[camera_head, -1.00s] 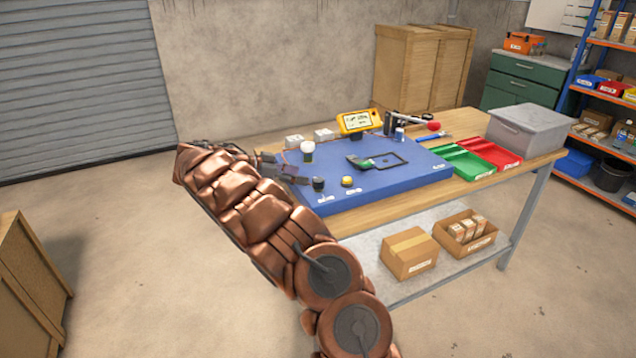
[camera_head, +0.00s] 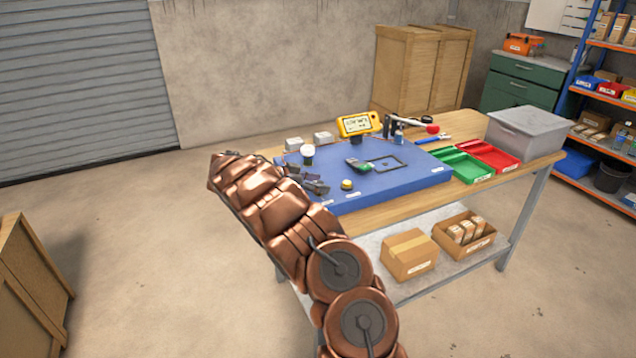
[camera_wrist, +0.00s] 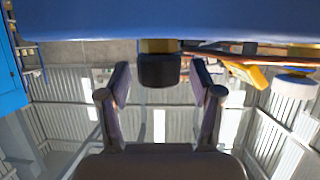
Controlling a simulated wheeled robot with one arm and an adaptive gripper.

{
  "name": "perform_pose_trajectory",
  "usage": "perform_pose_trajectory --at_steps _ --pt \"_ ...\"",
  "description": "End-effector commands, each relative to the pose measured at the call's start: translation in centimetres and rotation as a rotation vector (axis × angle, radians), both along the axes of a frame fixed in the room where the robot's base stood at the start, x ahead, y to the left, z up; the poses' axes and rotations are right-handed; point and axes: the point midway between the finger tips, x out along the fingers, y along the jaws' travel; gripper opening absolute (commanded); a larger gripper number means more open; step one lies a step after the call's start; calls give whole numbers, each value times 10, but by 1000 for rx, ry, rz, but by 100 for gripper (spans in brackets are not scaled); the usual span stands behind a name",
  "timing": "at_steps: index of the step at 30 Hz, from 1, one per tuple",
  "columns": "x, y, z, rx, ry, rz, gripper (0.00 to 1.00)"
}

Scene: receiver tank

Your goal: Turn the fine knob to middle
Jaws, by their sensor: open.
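A black knob on a yellow collar (camera_wrist: 158,67) sits on the blue panel (camera_wrist: 100,20) in the wrist view, which appears upside down. A white knob (camera_head: 308,151) stands further back on the panel and shows in the wrist view too (camera_wrist: 294,84). I cannot read which knob is labelled fine. My gripper (camera_wrist: 160,80) is open, with one fingertip on each side of the black knob in the picture; no contact is clear. In the head view my gripper (camera_head: 314,185) is at the panel's front left, and the black knob cannot be told apart from it.
A yellow button (camera_head: 347,184) is just right of my gripper. A yellow display (camera_head: 357,124) and a red-tipped lever (camera_head: 432,129) stand behind. A green-ended part (camera_head: 360,166) lies mid-panel. Green (camera_head: 462,165) and red trays (camera_head: 490,154) are to the right.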

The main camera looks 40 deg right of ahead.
Motion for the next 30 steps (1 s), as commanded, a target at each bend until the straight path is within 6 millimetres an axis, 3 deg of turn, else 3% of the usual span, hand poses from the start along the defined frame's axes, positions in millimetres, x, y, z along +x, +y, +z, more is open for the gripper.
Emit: perform_pose_trajectory --at_steps 5,22,30 --pt "0 0 0 0 0 0 64" --pt "0 0 0 0 1 -1 4" --pt "-1 0 -2 0 3 8 4"
